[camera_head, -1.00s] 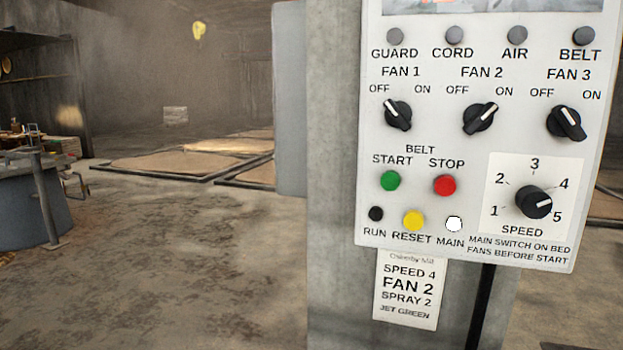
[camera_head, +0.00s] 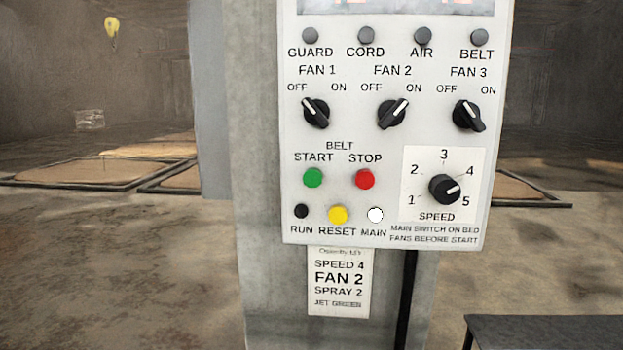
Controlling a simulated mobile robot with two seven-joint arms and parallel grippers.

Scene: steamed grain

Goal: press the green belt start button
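The green belt start button (camera_head: 313,178) is on the white control panel (camera_head: 290,130), under the words BELT START. The red stop button (camera_head: 364,179) is just to its right. The black run lamp (camera_head: 301,211) is dark and the white main lamp (camera_head: 375,215) looks lit. The FAN 2 knob (camera_head: 392,113) points toward ON. The FAN 1 knob (camera_head: 316,113) and FAN 3 knob (camera_head: 468,115) point toward OFF. The speed dial (camera_head: 444,189) points between 4 and 5. Neither of my grippers is in view.
The panel hangs on a grey concrete pillar (camera_head: 262,200). A yellow reset button (camera_head: 338,215) sits below the start button. A paper note (camera_head: 340,282) reads SPEED 4, FAN 2, SPRAY 2. A dark flat surface (camera_head: 545,332) stands at the lower right.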

